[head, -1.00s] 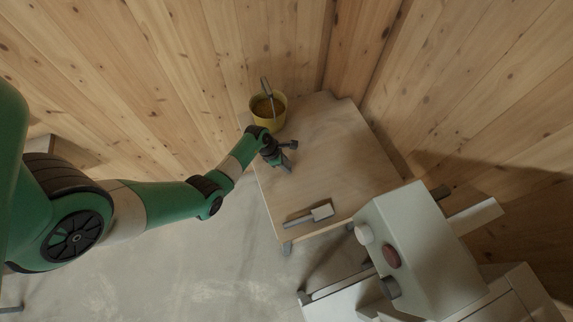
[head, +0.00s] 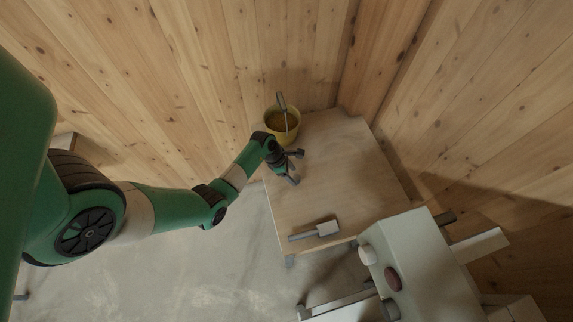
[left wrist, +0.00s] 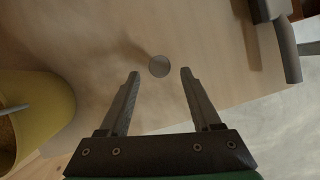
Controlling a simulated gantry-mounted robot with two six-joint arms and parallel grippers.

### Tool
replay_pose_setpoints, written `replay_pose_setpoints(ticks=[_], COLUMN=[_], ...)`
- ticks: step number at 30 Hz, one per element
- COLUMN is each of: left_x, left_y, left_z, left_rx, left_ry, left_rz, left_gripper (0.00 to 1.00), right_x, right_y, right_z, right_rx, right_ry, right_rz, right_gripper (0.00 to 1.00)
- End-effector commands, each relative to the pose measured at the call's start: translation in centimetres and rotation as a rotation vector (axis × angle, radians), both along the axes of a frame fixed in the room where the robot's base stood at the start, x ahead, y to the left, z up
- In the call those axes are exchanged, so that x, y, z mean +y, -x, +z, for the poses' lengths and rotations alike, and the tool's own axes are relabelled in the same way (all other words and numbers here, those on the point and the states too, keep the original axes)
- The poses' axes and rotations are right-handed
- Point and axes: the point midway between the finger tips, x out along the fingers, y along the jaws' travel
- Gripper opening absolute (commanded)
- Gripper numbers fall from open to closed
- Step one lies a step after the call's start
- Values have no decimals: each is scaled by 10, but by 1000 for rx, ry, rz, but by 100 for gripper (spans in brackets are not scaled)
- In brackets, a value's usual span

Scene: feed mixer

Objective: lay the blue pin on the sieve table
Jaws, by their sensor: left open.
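The sieve table appears to be the pale wooden table (head: 335,185) in the head view; its top fills much of the left wrist view (left wrist: 105,35). My left gripper (head: 296,166) is above its left part, beside a yellow bucket. In the left wrist view my left gripper (left wrist: 159,75) is open, with nothing between its fingers. A small grey round disc (left wrist: 159,66) shows on the tabletop beyond and between the fingertips; I cannot tell if it is a pin seen end-on. I make out no clearly blue pin. My right gripper is not in view.
The yellow bucket (head: 270,124) with a tool handle stands at the table's back left. A flat tool (head: 327,229) lies near the front edge. A grey control box (head: 408,250) stands at the front right. Wooden walls close the back. The table's middle is clear.

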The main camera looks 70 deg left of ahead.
Motion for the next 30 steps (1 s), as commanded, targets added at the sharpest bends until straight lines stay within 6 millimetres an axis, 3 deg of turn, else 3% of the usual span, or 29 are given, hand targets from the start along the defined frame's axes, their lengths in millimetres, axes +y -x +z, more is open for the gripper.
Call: replay_pose_setpoints(ticks=[1,3,9,24,26,28,30], left_x=[2,4,7,7,8,7,5], left_y=[5,11,26,29,23,4,-33], left_z=[20,35,67,74,78,91,120], left_rx=[-3,-3,-1,-2,-21,-93,-230], left_ry=[-3,-2,0,0,-3,-8,-10], left_rz=[2,2,1,0,0,2,9], left_gripper=[65,65,65,65,65,65,65], right_x=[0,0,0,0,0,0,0], right_y=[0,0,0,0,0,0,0], right_z=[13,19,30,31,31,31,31], right_rx=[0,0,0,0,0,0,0], right_ry=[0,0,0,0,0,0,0], right_rz=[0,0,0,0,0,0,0], right_gripper=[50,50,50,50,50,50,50])
